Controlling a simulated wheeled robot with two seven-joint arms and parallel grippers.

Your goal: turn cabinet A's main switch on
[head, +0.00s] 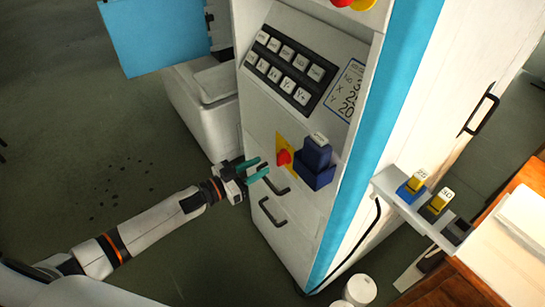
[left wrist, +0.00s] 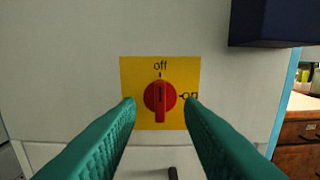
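The main switch is a red rotary knob (head: 283,157) on a yellow plate (left wrist: 130,75), low on the front of a white and blue cabinet (head: 262,115). In the left wrist view the knob (left wrist: 160,97) stands upright, its dark line vertical under "off" at the top; "on" is printed to the right. My left gripper (head: 264,167) is open and empty. It points at the panel, its green fingers either side of the knob in the left wrist view. In the head view the tips look a little short of the knob. My right gripper is out of view.
Right of the switch, a blue holder (head: 316,180) with a dark blue block (head: 317,153) juts from the panel. A dark keypad (head: 290,66) is above, black handles (head: 273,213) below. A side shelf (head: 399,192) holds labelled items. Open floor lies left.

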